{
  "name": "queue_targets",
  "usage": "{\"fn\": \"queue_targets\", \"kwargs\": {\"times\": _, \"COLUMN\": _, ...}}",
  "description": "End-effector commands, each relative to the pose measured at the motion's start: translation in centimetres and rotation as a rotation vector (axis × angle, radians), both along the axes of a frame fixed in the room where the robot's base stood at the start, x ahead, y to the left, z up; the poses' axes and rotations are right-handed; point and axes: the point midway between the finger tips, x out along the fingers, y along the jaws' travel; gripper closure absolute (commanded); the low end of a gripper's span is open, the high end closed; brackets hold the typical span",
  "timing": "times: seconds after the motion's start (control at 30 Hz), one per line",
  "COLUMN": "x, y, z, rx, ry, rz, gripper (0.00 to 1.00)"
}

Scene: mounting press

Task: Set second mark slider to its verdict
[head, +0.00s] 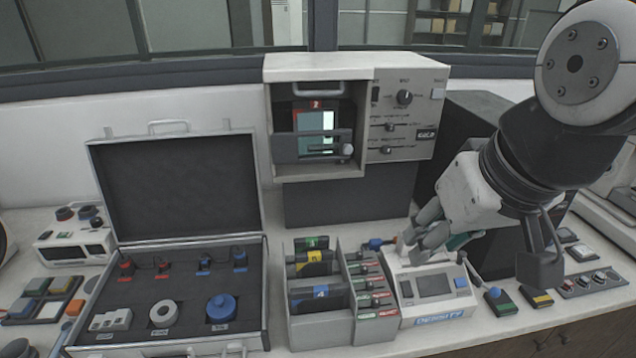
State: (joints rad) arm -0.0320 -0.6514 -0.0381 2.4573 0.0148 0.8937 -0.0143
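A grey rack (368,325) on the bench has a column of small green and red labelled strips (374,282), which may be the mark sliders. Their settings are too small to read, and I cannot tell which is the second. My gripper (412,242) is to the right of this column, low over the back of a white device marked "DENSITY" (433,287). The fingers point down and left. Whether they are open, shut or touching the device cannot be made out. A teal piece (460,241) shows behind the gripper.
Numbered cartridges (318,293) stand left of the strips. An open foam-lined case (175,270) lies further left. A grey press panel (405,110) with a knob and sliders stands behind. Small coloured blocks (500,300) lie right of the density device. My arm covers the back right.

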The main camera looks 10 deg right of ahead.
Motion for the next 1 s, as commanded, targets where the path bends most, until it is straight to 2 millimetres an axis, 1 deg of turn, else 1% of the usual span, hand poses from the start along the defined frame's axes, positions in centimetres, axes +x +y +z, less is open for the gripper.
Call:
{"fn": "queue_targets", "kwargs": {"times": 0.03, "x": 1.2, "y": 0.1, "z": -0.5, "rx": 0.013, "ry": 0.032, "rz": 0.006, "gripper": 0.66}}
{"fn": "queue_targets", "kwargs": {"times": 0.17, "x": 4.5, "y": 0.2, "z": -1.8, "rx": 0.041, "ry": 0.108, "rz": 0.015, "gripper": 0.66}}
{"fn": "queue_targets", "kwargs": {"times": 0.27, "x": 7.0, "y": 0.2, "z": -3.2, "rx": 0.055, "ry": 0.165, "rz": 0.016, "gripper": 0.66}}
{"fn": "queue_targets", "kwargs": {"times": 0.47, "x": 11.8, "y": 0.3, "z": -7.1, "rx": 0.053, "ry": 0.277, "rz": 0.012, "gripper": 0.66}}
{"fn": "queue_targets", "kwargs": {"times": 0.6, "x": 14.8, "y": 0.2, "z": -10.5, "rx": 0.030, "ry": 0.348, "rz": 0.006, "gripper": 0.66}}
{"fn": "queue_targets", "kwargs": {"times": 0.7, "x": 16.5, "y": 0.0, "z": -12.8, "rx": 0.007, "ry": 0.390, "rz": 0.001, "gripper": 0.66}}
{"fn": "queue_targets", "kwargs": {"times": 0.8, "x": 17.6, "y": -0.1, "z": -14.5, "rx": -0.013, "ry": 0.418, "rz": -0.002, "gripper": 0.66}}
{"fn": "queue_targets", "kwargs": {"times": 0.9, "x": 18.3, "y": -0.2, "z": -15.6, "rx": -0.027, "ry": 0.436, "rz": -0.002, "gripper": 0.66}}
{"fn": "queue_targets", "kwargs": {"times": 1.0, "x": 18.6, "y": -0.3, "z": -16.2, "rx": -0.034, "ry": 0.443, "rz": -0.004, "gripper": 0.66}}
